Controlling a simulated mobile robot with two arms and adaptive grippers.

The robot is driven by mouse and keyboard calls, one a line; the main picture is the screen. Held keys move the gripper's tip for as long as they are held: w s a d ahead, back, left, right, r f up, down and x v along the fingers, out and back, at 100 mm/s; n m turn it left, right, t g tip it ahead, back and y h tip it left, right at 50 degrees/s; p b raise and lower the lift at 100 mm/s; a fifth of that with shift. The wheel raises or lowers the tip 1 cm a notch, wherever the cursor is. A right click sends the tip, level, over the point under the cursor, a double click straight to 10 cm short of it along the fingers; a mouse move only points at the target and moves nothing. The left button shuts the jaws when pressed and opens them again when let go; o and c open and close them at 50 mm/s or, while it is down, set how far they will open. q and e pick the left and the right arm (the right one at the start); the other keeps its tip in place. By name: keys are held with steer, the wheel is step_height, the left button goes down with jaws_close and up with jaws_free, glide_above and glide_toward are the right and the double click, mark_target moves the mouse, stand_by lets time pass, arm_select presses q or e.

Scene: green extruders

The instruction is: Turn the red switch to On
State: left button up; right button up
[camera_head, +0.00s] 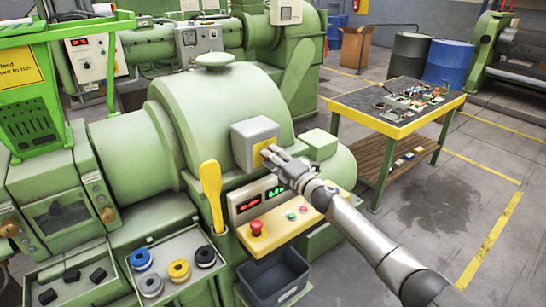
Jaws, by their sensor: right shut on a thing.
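A grey switch box (246,137) with a yellow face plate (259,149) is mounted on the front of the green extruder (192,95). My right gripper (268,156) reaches in from the lower right, with its fingertips at the yellow plate. It is shut on the switch at this plate. The fingers hide the switch, so its red colour and its position do not show. My left gripper is not in view.
Below the box, a yellow panel (283,231) carries red and green displays and a red mushroom button (256,228). A yellow lever (212,190) stands left of it. A grey bin (273,278) is underneath. A yellow-edged table (400,127) with small parts stands right.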

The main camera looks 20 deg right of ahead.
steer(key=shift+f, duration=0.15)
stand_by(0.3)
steer(key=o, duration=1)
steer(key=v, duration=1.2)
